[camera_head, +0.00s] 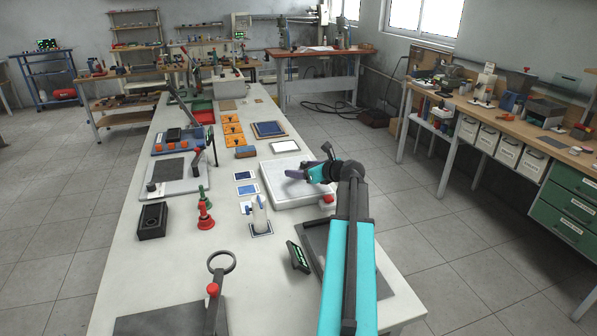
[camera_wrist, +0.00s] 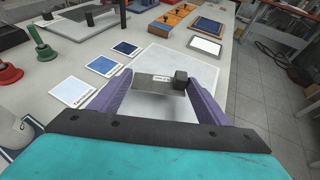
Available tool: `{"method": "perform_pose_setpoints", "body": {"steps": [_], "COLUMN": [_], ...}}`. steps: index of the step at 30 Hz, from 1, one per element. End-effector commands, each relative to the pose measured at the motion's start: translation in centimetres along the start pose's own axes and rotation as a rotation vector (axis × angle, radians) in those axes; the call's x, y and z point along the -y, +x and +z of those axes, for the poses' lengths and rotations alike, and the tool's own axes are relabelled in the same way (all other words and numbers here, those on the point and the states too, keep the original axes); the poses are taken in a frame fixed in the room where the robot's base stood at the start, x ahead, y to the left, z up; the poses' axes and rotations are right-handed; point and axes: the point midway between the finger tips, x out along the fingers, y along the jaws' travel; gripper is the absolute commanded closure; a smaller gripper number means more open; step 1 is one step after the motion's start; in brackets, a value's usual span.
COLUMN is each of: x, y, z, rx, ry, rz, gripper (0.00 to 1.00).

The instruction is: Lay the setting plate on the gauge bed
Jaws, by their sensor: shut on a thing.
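My gripper (camera_wrist: 160,80) has two purple fingers and is shut on a grey plate with a small label, which looks like the setting plate (camera_wrist: 153,84). A small black block (camera_wrist: 181,79) stands at the plate's right end. In the head view my gripper (camera_head: 295,175) is over a thick pale slab, which looks like the gauge bed (camera_head: 285,201). The slab's top also shows beyond the plate in the wrist view (camera_wrist: 176,57). I cannot tell whether the plate touches the slab. In the head view my gripper mostly hides the plate.
Blue-and-white cards (camera_head: 246,189) lie left of the slab. A white bottle (camera_head: 259,215) stands near its front left corner. Red (camera_head: 205,215) and green (camera_head: 202,195) handled tools stand farther left. A white-topped panel (camera_head: 285,146) lies behind. A small dark display (camera_head: 298,256) stands in front.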

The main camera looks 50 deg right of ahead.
Motion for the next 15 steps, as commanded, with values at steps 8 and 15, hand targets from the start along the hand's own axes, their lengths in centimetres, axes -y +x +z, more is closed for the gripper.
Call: {"method": "perform_pose_setpoints", "body": {"steps": [8, 15], "x": [1.3, 1.7], "y": [3.0, 4.0], "z": [1.1, 1.3], "rx": [0.001, 0.001], "ry": [0.000, 0.000], "rz": [0.001, 0.000], "gripper": [0.55, 0.55]}}
